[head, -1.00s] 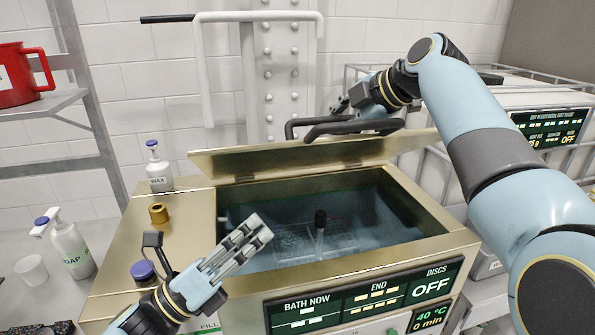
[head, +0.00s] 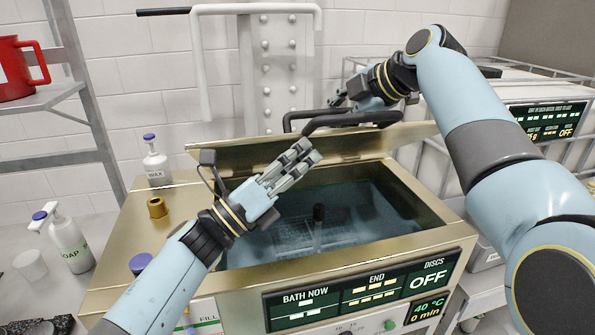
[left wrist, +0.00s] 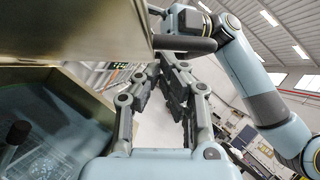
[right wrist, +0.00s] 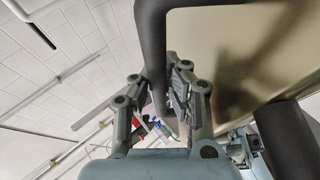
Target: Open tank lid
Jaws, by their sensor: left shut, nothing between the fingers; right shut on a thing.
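The brass-coloured tank (head: 440,240) stands in front of me, its basin (head: 370,205) showing. Its lid (head: 235,153) is raised on the far side, tilted up. The lid's dark handle (head: 350,119) is at its top edge. My right gripper (head: 340,99) is behind the lid, partly hidden by the handle. In the right wrist view, its fingers (right wrist: 168,75) are shut on the dark handle bar (right wrist: 152,45). My left gripper (head: 308,152) is shut and empty over the basin, in front of the lid's underside. The lid fills the upper left of the left wrist view (left wrist: 80,28).
A wax bottle (head: 156,165) and a brass cap (head: 157,207) stand on the tank's left side. A soap bottle (head: 69,243) and a white cup (head: 30,265) are at the left. A red jug (head: 18,72) sits on a shelf. A wire-framed unit stands at the right.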

